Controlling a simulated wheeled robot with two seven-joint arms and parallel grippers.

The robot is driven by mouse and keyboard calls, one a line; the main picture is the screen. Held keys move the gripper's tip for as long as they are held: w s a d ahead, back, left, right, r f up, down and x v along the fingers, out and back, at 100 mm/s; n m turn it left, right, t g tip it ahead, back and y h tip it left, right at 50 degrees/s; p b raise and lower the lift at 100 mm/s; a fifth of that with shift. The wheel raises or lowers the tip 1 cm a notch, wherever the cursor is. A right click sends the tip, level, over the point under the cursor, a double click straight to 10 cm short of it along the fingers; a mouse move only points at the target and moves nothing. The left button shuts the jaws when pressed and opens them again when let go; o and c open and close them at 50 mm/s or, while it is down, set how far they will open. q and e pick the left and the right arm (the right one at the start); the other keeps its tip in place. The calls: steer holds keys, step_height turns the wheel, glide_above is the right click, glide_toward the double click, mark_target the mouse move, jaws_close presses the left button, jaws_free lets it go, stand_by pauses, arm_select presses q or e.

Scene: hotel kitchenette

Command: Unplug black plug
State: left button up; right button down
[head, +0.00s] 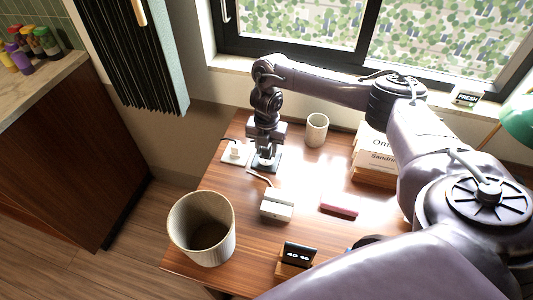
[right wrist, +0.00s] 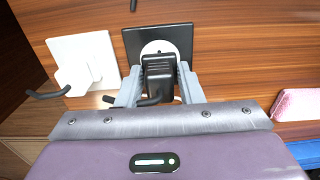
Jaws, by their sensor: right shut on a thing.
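My right gripper (head: 265,157) points down at the back left of the wooden table. In the right wrist view its two grey fingers (right wrist: 158,80) are shut on the black plug (right wrist: 160,72), one on each side. The plug lies against the pale round face of a black socket plate (right wrist: 180,32); how deep it sits cannot be told. The black plate also shows in the head view (head: 276,168), partly hidden by the gripper. A dark cord runs from the plug's lower left. My left gripper is out of view.
A white socket plate (right wrist: 98,45) with a white plug stands just left. On the table (head: 205,276) are a beige cup (head: 317,130), a large bin (head: 202,228), a white box (head: 277,206), a pink block (head: 339,205), a small clock (head: 298,254) and books (head: 376,152).

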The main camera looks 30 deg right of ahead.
steer(key=shift+r+p, duration=1.65)
steer(key=shift+r, duration=0.3)
